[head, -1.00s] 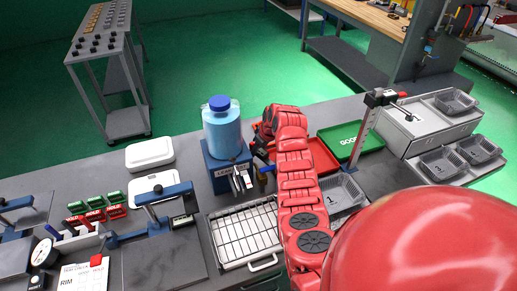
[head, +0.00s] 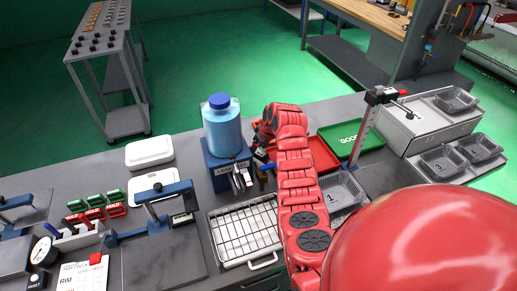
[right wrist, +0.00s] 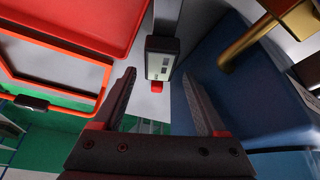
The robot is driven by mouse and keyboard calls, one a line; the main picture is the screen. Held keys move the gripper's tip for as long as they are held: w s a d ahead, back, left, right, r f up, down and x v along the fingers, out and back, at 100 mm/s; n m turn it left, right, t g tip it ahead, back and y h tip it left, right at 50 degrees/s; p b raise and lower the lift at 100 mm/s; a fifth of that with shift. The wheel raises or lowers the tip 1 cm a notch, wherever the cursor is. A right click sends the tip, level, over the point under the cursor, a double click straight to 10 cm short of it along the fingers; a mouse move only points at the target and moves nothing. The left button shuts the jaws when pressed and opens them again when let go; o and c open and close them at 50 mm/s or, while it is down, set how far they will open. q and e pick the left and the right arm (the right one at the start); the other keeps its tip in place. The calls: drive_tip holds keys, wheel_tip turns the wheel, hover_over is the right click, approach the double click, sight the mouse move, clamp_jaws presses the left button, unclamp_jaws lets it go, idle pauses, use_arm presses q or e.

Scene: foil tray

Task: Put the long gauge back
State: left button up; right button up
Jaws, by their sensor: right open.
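In the right wrist view a gauge with a pale beam and a small dark-framed display (right wrist: 162,62) with a red button lies just beyond my fingertips, between their lines. My right gripper (right wrist: 163,95) is open, with nothing clearly between its fingers. A blue holder (right wrist: 222,80) is close on the right of the gauge. In the head view the blue holder (head: 216,172) has a label and silvery gauges (head: 238,180) at its front. My right gripper (head: 260,158) is beside its right side, mostly hidden by my red arm. My left gripper is out of view.
A red tray (head: 325,152) and green tray (head: 360,138) are behind right. A wire rack (head: 240,235) lies in front. A brass rod (right wrist: 243,50) shows close by.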

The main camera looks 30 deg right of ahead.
sight(265, 156)
drive_tip(key=shift+s+r+b, duration=0.1)
drive_tip(key=shift+r+b, duration=0.25)
drive_tip(key=shift+r, duration=0.15)
drive_tip(key=b+v, duration=0.3)
drive_tip(key=v, duration=0.5)
drive_tip(key=shift+s+d, duration=0.1)
drive_tip(key=shift+p+v, duration=0.95)
drive_tip(key=shift+v, duration=0.75)
